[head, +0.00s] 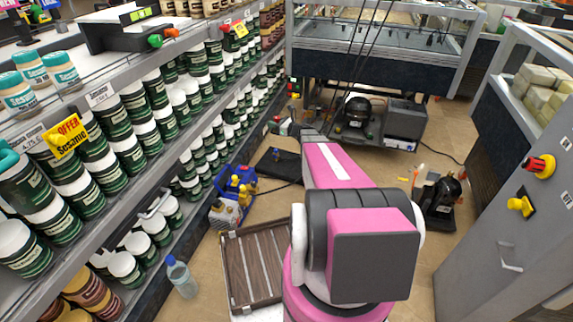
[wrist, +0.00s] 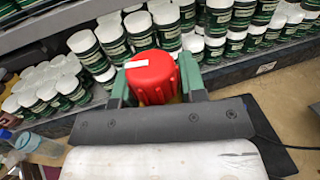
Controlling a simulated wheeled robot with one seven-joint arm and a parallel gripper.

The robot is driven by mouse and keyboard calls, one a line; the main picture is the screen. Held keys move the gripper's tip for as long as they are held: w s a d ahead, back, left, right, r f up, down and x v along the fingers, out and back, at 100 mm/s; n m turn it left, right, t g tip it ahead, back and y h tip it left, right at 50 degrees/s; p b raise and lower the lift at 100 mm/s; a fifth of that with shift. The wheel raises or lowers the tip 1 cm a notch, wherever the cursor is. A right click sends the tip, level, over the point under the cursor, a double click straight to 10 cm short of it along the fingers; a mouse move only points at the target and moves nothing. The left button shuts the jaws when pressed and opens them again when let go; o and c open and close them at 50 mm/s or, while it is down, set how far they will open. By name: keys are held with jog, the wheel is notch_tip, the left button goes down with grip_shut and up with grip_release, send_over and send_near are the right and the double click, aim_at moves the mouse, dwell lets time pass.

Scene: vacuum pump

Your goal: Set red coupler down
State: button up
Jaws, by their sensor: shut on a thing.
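The red coupler (wrist: 152,76) is a rounded red cap with a white mark on top. In the wrist view it sits between the two green fingers of my gripper (wrist: 156,88), which is shut on it. A bit of yellow shows beneath it. In the head view my pink arm reaches toward the back left, and the gripper end (head: 286,125) is small and partly hidden, so the coupler is not clear there. A black mat (head: 276,164) lies on the floor, left of the arm; part of it shows in the wrist view (wrist: 266,140).
Shelves of green-and-white tubs (head: 130,150) line the left. A blue pump unit with yellow fittings (head: 232,197), a brown slatted tray (head: 234,268) and a bottle (head: 180,276) stand on the floor. A black pump (head: 440,196) is right of the arm. A grey cabinet (head: 500,245) bounds the right.

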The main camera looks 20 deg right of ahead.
jog(key=w+d+f+m+t+h, duration=0.1)
jog(key=w+d+f, duration=0.3)
jog(key=f, duration=0.8)
jog(key=w+d+f+m+t+h, duration=0.15)
jog(key=w+f, duration=0.35)
jog(key=f, duration=0.6)
jog(key=w+d+f+h, duration=0.1)
jog(key=w+d+f, duration=0.35)
jog(key=f, duration=0.75)
jog(key=shift+m, duration=0.25)
jog(key=w+d+f, duration=0.1)
jog(key=d+f, duration=0.1)
jog(key=d, duration=0.1)
jog(key=w+d+f, duration=0.2)
jog(key=d, duration=0.1)
jog(key=w+d+f, duration=0.1)
jog(key=d+f, duration=0.2)
jog(key=shift+w+d, duration=0.35)
jog(key=shift+f, duration=1.9)
jog(key=shift+f, duration=0.15)
jog(key=o, duration=1.2)
jog(key=shift+c, duration=0.2)
